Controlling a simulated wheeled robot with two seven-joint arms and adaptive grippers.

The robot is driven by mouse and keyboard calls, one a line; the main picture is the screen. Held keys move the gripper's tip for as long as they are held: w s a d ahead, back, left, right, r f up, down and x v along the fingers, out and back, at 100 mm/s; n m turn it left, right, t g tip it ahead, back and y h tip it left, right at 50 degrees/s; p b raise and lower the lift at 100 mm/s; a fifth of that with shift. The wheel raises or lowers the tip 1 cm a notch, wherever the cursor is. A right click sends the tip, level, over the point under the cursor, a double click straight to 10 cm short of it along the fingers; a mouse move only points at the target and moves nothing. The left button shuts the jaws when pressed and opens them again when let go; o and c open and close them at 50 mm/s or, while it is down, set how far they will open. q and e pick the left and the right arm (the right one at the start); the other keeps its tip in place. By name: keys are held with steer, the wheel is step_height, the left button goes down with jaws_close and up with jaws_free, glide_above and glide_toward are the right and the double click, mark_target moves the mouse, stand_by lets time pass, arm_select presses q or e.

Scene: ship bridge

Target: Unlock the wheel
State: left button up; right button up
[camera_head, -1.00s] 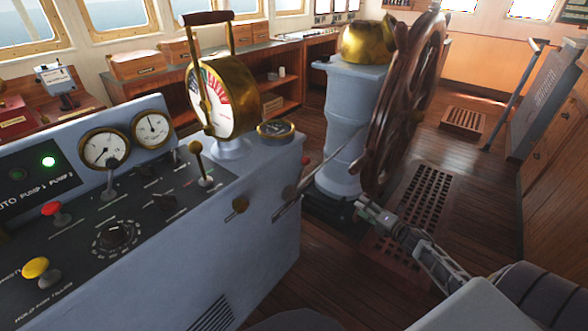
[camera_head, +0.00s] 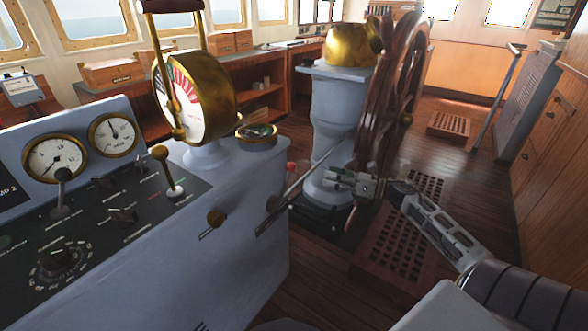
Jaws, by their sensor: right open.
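The wooden ship's wheel (camera_head: 408,80) stands upright, seen nearly edge-on, on the right side of a pale blue pedestal (camera_head: 335,105) with a brass top. My right gripper (camera_head: 332,180) is open and empty, its fingers pointing left, in front of the pedestal's lower part and near the wheel's lower rim. A slanted metal lever (camera_head: 297,188) runs between the console's side and the pedestal, just left of the fingertips. I cannot tell whether the fingers touch anything. My left gripper is out of view.
A blue-grey console (camera_head: 235,240) with gauges, knobs and a brass telegraph (camera_head: 195,95) fills the left. A wooden grating (camera_head: 405,235) lies on the floor below my right arm. Wooden cabinets (camera_head: 550,150) line the right, with open floor before them.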

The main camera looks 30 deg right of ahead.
mark_target(295, 165)
steer(key=shift+w, duration=0.1)
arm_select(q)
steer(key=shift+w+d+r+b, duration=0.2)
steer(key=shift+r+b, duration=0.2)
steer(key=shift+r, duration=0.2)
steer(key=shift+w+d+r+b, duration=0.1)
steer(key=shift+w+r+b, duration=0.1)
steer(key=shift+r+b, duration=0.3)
arm_select(e)
steer(key=x, duration=1.3)
steer(key=shift+w+a, duration=0.2)
steer(key=shift+a, duration=0.05)
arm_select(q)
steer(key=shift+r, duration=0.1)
arm_select(e)
steer(key=c, duration=0.5)
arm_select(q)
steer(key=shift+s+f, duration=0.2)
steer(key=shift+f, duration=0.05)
arm_select(e)
jaws_close()
